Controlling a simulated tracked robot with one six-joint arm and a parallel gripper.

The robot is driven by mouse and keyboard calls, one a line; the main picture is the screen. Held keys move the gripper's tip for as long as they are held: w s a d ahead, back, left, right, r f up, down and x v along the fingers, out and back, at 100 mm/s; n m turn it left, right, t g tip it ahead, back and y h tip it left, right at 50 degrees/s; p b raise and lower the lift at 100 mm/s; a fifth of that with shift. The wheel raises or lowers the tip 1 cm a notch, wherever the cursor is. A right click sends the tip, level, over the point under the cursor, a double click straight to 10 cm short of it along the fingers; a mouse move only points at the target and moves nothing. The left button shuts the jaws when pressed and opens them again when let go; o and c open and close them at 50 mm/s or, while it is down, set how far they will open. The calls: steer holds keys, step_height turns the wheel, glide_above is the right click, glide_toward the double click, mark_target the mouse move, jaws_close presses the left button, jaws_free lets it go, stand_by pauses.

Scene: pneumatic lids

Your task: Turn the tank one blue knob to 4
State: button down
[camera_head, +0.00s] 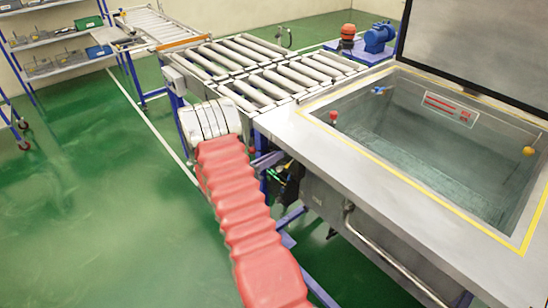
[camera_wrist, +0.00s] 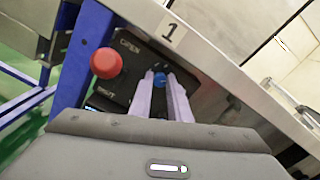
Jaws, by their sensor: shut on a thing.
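In the wrist view, the blue knob (camera_wrist: 160,80) sits on a dark control panel (camera_wrist: 128,68) under a white label with a "1". My gripper (camera_wrist: 163,78) reaches the panel, with its two pale fingers closed on the sides of the knob. The fingers hide part of the knob, and its pointer and any numbers cannot be read. In the head view, my red-sleeved arm reaches down toward the near left corner of the tank (camera_head: 310,140). The gripper and knob are not clearly visible there.
A red knob (camera_wrist: 106,63) sits left of the blue one, by "OPEN" and "SHUT" lettering. A blue frame post (camera_wrist: 80,50) stands left of the panel. A roller conveyor (camera_head: 270,70) adjoins the tank. Green floor (camera_head: 90,220) is clear at the left.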

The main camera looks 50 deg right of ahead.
steer(key=c, duration=2)
jaws_free()
steer(key=shift+s+f, duration=0.15)
steer(key=shift+f, duration=0.1)
steer(key=o, duration=0.3)
steer(key=shift+r, duration=0.2)
steer(key=shift+o, duration=0.2)
steer(key=v, duration=1.3)
steer(key=shift+w+a, duration=0.2)
steer(key=shift+a, duration=0.15)
